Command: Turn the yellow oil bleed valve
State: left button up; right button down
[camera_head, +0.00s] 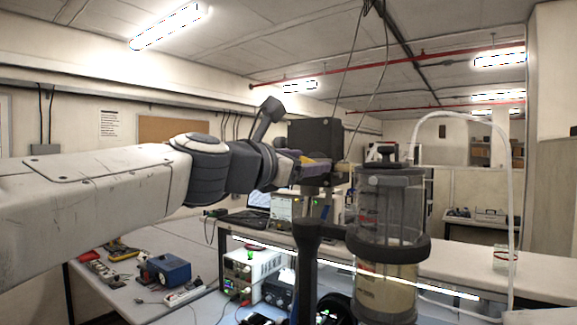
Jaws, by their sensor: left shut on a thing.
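The sealed clear cylinder (392,205) stands upright at right of centre, with a dark band around it and pale yellowish liquid in its lower part. My left gripper (318,168) reaches in from the left to just beside the cylinder's upper left side. It is shut on the yellow valve (317,160), of which only a small yellow patch shows between the dark finger parts. The rest of the valve is hidden by the gripper. My right gripper is not in view.
A black box (315,136) sits just above the gripper. A dark post (307,262) stands below it, left of the cylinder. A white hose (512,200) arches over on the right. Benches behind hold a blue device (166,270) and a white power supply (250,270).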

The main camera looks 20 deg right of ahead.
pick_arm(q)
jog(key=shift+s+d+r+m+b, duration=0.1)
jog(key=shift+s+d+m+b, duration=0.4)
jog(key=shift+m, duration=1.85)
jog(key=shift+s+a+m+b, duration=0.1)
jog(key=shift+m+b, duration=0.65)
jog(key=shift+m, duration=1.55)
jog(key=shift+s+d+r+m+b, duration=0.1)
jog(key=shift+s+d+m+b, duration=0.4)
jog(key=shift+m, duration=1.85)
jog(key=shift+w+a, duration=0.2)
jog(key=shift+w, duration=0.05)
jog(key=o, duration=1.4)
jog(key=shift+c, duration=0.2)
